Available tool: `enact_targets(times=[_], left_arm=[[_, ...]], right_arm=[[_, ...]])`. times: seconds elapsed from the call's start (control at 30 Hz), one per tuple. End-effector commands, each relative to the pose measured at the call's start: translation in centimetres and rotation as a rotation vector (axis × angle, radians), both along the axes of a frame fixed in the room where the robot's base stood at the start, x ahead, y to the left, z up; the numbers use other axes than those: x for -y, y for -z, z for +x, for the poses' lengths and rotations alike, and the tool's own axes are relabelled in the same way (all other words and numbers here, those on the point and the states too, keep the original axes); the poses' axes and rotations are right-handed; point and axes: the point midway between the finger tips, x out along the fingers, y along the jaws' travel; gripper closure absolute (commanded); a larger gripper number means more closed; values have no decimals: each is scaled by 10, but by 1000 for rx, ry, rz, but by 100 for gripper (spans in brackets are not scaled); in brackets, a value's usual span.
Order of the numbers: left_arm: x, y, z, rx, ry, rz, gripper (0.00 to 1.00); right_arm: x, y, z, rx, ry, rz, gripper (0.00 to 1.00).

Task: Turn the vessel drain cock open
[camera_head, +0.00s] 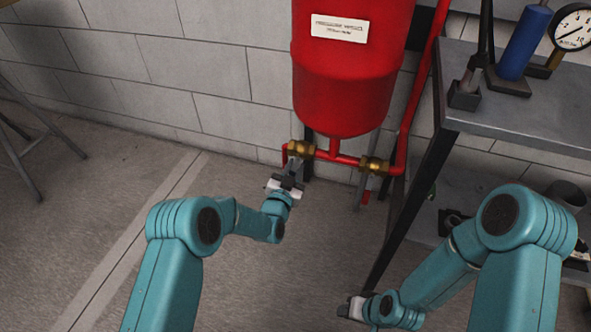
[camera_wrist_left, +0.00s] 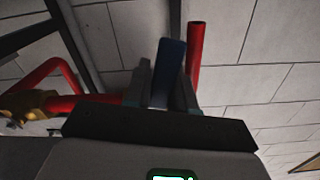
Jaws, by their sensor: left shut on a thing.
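The drain cock (camera_head: 300,149) is a brass valve at the left end of the red pipe under the red pressure vessel (camera_head: 346,75). My left gripper (camera_head: 291,178) is just below it. In the left wrist view my left gripper (camera_wrist_left: 165,90) is shut on a flat dark-blue lever (camera_wrist_left: 169,65), which stands up between its two fingers. The brass body of the held cock is hidden behind the gripper there. My right gripper (camera_head: 352,308) is low at the bottom centre, away from the valves. Its jaws are too small to read.
A second brass valve (camera_head: 374,165) with a hanging lever sits to the right on the same pipe. A metal workbench (camera_head: 520,125) with a gauge (camera_head: 572,28) and a blue cylinder (camera_head: 524,42) stands at the right. A block wall (camera_head: 210,60) is behind.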

Motion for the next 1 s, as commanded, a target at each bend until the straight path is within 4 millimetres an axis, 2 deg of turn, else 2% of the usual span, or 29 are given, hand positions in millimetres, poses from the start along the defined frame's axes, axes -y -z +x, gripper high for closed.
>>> enact_targets(times=[0.03, 0.07, 0.1, 0.13, 0.53, 0.77, 0.8, 1.0], left_arm=[[0, 1, -1, -2, 0, 0, 100], [0, 1, -1, -2, 0, 0, 72], [0, 1, -1, -2, 0, 0, 59], [0, 1, -1, -3, 0, -1, 54], [-1, 0, 0, -4, -4, -16, 54], [12, 1, -5, -77, -2, -237, 54], [8, -2, -15, -85, -3, -246, 54], [-6, -2, -59, -84, -2, -241, 54]], right_arm=[[0, 0, 0, 0, 0, 0, 57], [0, 0, 0, 0, 0, 0, 57], [0, 0, 0, 0, 0, 0, 57], [0, 0, 0, 0, 0, 0, 57], [0, 0, 0, 0, 0, 0, 57], [0, -1, 0, 0, 0, 0, 57], [0, -11, 0, 1, 0, 0, 57], [0, -29, 0, 0, 0, 0, 57]])
